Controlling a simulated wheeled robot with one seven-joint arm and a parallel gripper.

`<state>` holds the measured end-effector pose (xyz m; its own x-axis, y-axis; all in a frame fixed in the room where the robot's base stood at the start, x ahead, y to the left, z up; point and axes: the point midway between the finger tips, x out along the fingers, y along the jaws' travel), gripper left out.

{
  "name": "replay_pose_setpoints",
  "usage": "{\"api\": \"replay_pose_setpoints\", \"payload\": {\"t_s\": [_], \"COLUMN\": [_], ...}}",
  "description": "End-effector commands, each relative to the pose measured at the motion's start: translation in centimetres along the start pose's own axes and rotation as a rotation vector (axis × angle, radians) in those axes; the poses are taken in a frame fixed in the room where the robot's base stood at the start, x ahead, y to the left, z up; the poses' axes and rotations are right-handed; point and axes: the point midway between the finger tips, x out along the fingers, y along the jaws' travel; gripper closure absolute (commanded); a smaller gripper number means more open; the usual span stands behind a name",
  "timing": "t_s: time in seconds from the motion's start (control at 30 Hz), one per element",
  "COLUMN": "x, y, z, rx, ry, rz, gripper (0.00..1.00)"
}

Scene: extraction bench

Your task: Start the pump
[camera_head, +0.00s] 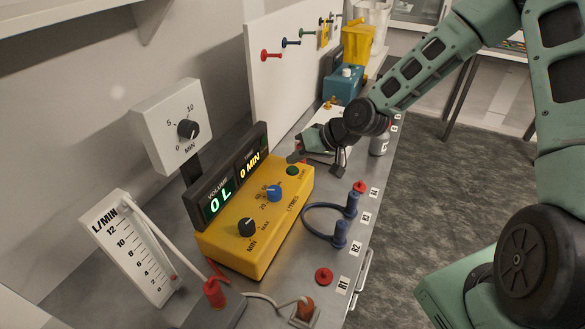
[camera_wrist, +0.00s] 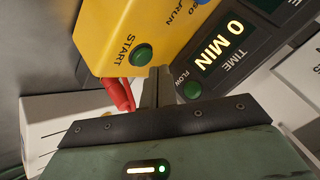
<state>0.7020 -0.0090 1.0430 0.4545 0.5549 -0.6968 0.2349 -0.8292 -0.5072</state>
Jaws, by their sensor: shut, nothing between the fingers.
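The yellow pump box (camera_head: 262,225) stands on the bench, its dark display reading 0 L and 0 MIN. Its green START button (camera_head: 292,170) is at the far right end of the top, and it also shows in the wrist view (camera_wrist: 141,55).
A green FLOW light (camera_wrist: 192,90) and a red plug (camera_wrist: 122,95) lie close to my fingers. A blue looped cable (camera_head: 315,207) joins two posts right of the pump. A timer dial (camera_head: 188,129) and flow meter (camera_head: 130,245) stand left. Bench edge is at right.

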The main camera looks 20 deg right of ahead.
Motion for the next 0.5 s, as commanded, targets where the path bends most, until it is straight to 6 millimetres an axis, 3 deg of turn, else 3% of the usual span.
{"api": "replay_pose_setpoints", "payload": {"t_s": [0.5], "x": [0.62], "y": [0.42], "z": [0.45], "rx": [0.0], "ry": [0.0], "rz": [0.0], "gripper": [1.0]}}
